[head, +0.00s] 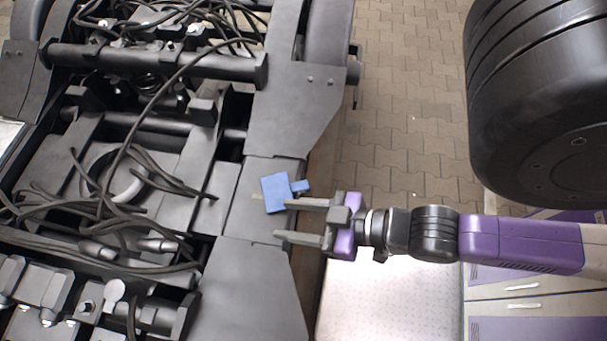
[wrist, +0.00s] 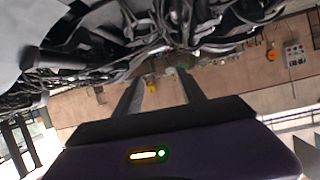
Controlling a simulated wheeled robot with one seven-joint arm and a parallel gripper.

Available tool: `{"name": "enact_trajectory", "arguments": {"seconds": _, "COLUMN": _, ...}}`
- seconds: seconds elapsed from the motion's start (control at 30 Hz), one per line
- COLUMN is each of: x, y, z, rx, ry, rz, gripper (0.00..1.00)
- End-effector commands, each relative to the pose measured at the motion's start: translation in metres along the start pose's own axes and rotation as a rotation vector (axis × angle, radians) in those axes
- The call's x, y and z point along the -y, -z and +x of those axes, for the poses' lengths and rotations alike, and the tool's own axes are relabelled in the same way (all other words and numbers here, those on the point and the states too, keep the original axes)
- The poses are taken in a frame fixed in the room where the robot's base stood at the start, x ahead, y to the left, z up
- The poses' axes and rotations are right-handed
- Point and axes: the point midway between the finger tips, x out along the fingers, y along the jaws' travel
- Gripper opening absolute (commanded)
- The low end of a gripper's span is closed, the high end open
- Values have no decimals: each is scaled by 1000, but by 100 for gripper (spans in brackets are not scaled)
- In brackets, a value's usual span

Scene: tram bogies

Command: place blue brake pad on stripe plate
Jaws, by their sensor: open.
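The blue brake pad (head: 275,193) lies on a flat dark grey plate (head: 262,225) on the side frame of the bogie, with a small blue tab on its right side. A small light mark shows at the pad's left edge; I cannot tell whether it is part of a stripe. My gripper (head: 283,220) is open, its two fingers pointing left. The upper fingertip is close to the pad's lower right corner; I cannot tell whether they touch. In the wrist view my gripper (wrist: 163,85) shows open fingers with nothing clearly between them, and the pad is not visible.
The bogie (head: 130,180) fills the left side, with black cables (head: 150,170) and pipes over it. A large dark wheel (head: 540,100) stands at upper right. Drawers (head: 520,300) and a white surface (head: 390,295) are at lower right. Paved floor (head: 410,120) shows between.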

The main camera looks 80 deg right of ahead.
Motion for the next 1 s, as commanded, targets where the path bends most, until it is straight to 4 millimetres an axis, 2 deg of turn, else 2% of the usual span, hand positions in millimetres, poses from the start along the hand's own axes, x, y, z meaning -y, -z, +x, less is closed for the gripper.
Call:
{"name": "enact_trajectory", "arguments": {"seconds": 0.03, "x": 4, "y": 11, "z": -15, "rx": -31, "ry": 17, "rz": -25, "gripper": 47}}
{"name": "enact_trajectory", "arguments": {"seconds": 0.1, "x": 7, "y": 27, "z": -29, "rx": -76, "ry": 33, "rz": -52, "gripper": 47}}
{"name": "enact_trajectory", "arguments": {"seconds": 0.27, "x": 10, "y": 46, "z": -44, "rx": -131, "ry": 48, "rz": -83, "gripper": 47}}
{"name": "enact_trajectory", "arguments": {"seconds": 0.9, "x": 10, "y": 48, "z": -44, "rx": -136, "ry": 49, "rz": -84, "gripper": 47}}
{"name": "enact_trajectory", "arguments": {"seconds": 1.0, "x": 10, "y": 48, "z": -44, "rx": -136, "ry": 49, "rz": -84, "gripper": 36}}
